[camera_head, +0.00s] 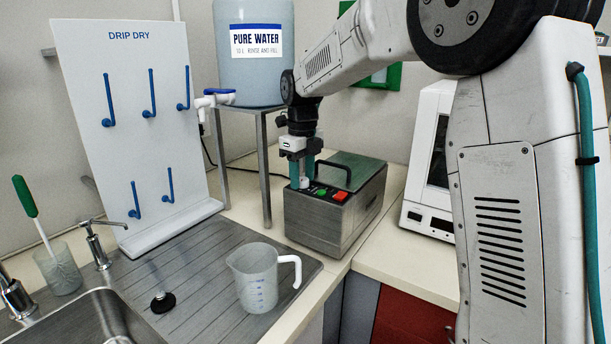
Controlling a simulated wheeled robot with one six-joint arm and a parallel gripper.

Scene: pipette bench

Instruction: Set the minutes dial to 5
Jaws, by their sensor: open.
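A grey metal box unit (312,222) stands on the counter at the back middle, with a lid and a black handle on top. Its sloped front panel carries a green button (321,191) and a red button (340,196). My gripper (303,178) points down over the left end of this panel, with its teal fingers open. A small pale piece shows low between the fingers; I cannot tell whether it is the minutes dial or touches them. The dial's markings and setting cannot be read, as the gripper covers that part of the panel.
A metal stand (267,165) with a blue water tank (252,75) is close behind the gripper's left. A measuring jug (255,282) stands on the drainboard in front. A white device (424,180) is to the right. Counter between the box and white device is clear.

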